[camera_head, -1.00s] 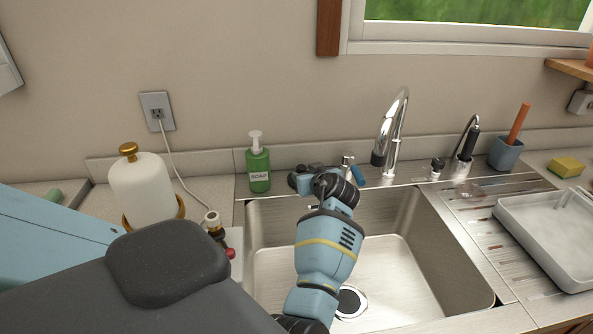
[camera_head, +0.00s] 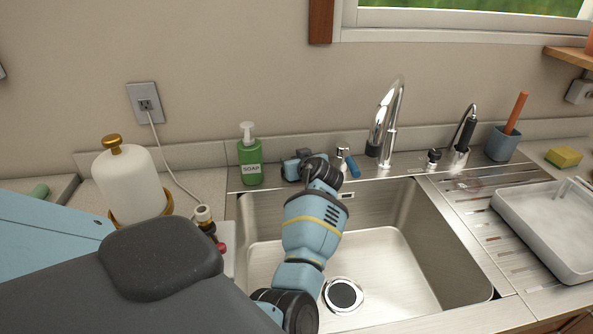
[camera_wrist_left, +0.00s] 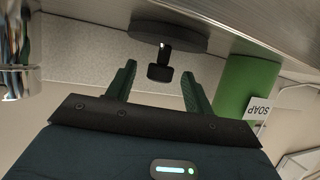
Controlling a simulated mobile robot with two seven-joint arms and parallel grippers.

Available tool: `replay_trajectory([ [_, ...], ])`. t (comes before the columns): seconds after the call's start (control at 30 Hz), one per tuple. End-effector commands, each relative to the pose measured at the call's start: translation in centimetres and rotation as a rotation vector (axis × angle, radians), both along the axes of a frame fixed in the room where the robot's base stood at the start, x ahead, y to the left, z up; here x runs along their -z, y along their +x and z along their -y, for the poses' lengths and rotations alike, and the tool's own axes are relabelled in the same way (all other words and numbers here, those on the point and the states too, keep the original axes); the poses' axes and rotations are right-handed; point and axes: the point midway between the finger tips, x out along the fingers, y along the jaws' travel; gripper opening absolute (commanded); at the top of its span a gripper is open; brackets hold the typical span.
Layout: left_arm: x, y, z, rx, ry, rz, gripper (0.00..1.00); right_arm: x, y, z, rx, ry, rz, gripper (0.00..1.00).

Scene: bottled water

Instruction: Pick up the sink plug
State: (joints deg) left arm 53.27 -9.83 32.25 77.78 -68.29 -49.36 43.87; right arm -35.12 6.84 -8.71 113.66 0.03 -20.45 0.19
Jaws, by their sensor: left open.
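The sink plug (camera_wrist_left: 170,35) shows in the left wrist view as a dark round disc with a short black knob, on the counter surface. My left gripper (camera_wrist_left: 160,80) is open, its two green fingers on either side of the knob, with gaps between. In the head view my left gripper (camera_head: 303,162) is at the counter strip behind the sink, right of the green soap bottle (camera_head: 250,164). The wrist and forearm partly hide that spot, and I cannot clearly make out the plug there. My right gripper is out of view.
The soap bottle also stands close beside the fingers in the left wrist view (camera_wrist_left: 246,85). A blue-handled item (camera_head: 353,167) and the chrome faucet (camera_head: 388,125) are to the right. The sink basin (camera_head: 400,265) is empty around its drain (camera_head: 343,295).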

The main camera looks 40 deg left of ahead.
Motion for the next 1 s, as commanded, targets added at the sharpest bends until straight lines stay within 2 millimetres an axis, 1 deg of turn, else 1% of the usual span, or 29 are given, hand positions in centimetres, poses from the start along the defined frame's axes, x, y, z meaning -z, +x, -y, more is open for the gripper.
replay_trajectory([
  [0.03, 1.0, 0.3, -0.7, -0.001, 0.0, -0.009, 0.52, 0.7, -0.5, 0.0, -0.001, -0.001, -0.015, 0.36],
  [0.2, 1.7, 1.2, -2.3, 0.0, -0.001, -0.007, 0.52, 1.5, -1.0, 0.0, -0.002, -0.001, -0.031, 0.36],
  [0.3, 1.7, 1.4, -2.6, 0.0, -0.001, -0.004, 0.52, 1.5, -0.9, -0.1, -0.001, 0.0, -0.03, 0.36],
  [0.5, 1.5, 1.5, -2.6, 0.0, -0.001, -0.002, 0.52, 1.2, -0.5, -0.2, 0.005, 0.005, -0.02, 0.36],
  [0.53, 1.5, 1.5, -2.6, 0.001, -0.001, -0.003, 0.51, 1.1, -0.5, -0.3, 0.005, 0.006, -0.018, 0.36],
  [0.8, 1.5, 1.5, -2.6, 0.0, -0.001, -0.003, 0.16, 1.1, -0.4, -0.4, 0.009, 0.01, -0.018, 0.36],
  [0.9, 1.5, 1.5, -2.6, 0.0, -0.001, -0.003, 0.04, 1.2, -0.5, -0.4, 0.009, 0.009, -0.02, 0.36],
  [1.0, 1.5, 1.5, -2.6, 0.001, -0.001, -0.003, 0.04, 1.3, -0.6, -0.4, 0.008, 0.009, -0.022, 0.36],
])
